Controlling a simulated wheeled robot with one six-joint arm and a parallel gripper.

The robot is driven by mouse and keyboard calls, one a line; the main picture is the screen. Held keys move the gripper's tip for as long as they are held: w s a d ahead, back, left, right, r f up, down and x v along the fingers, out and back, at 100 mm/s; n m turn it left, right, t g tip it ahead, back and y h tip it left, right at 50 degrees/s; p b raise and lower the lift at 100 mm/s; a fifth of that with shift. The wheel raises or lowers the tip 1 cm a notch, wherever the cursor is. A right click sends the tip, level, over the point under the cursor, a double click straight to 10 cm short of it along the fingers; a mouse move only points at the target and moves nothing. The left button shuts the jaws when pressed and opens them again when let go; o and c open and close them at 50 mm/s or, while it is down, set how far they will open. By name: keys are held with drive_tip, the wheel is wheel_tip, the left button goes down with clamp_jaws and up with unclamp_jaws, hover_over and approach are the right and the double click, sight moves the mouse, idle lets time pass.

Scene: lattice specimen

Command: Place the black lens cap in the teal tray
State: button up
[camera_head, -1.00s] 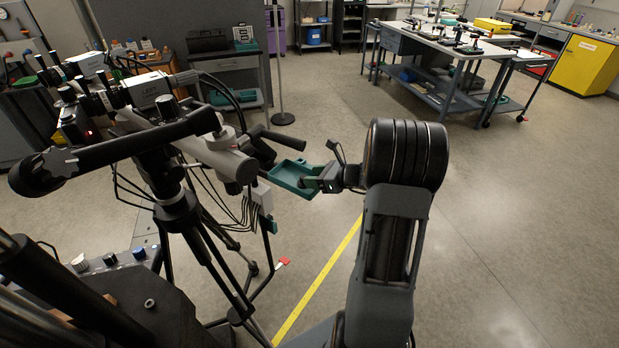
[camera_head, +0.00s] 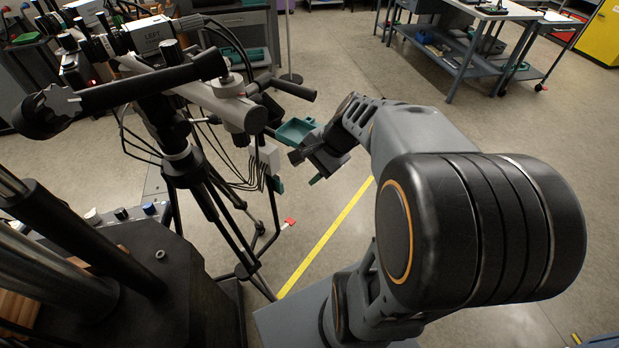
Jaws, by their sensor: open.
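The teal tray (camera_head: 293,130) is on the tripod rig, below and right of its black handle. Its right side is partly hidden behind my arm. My gripper (camera_head: 306,168) is just below and in front of the tray in the picture, with its fingers pointing left and down. The fingers are apart, and I see nothing between them. I cannot make out the black lens cap; it may be hidden or too small to tell.
The tripod (camera_head: 180,160) with its long black boom and hanging cables stands close at left. A dark box (camera_head: 150,258) with knobs is at lower left. A workbench (camera_head: 470,60) stands at upper right. Floor with a yellow line (camera_head: 325,238) is open between.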

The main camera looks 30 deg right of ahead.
drive_tip(key=s+a+r+n+h, duration=0.1)
drive_tip(key=s+n+h, duration=0.1)
drive_tip(key=n, duration=0.4)
drive_tip(key=s+a+r+n+t+h, duration=0.1)
drive_tip(key=s+a+n+h, duration=0.1)
drive_tip(key=n, duration=0.5)
drive_tip(key=shift+s+a+r+h, duration=0.15)
drive_tip(key=shift+s+r+h, duration=0.1)
drive_tip(key=shift+s+h, duration=0.65)
drive_tip(key=shift+s, duration=0.2)
drive_tip(key=shift+c, duration=0.6)
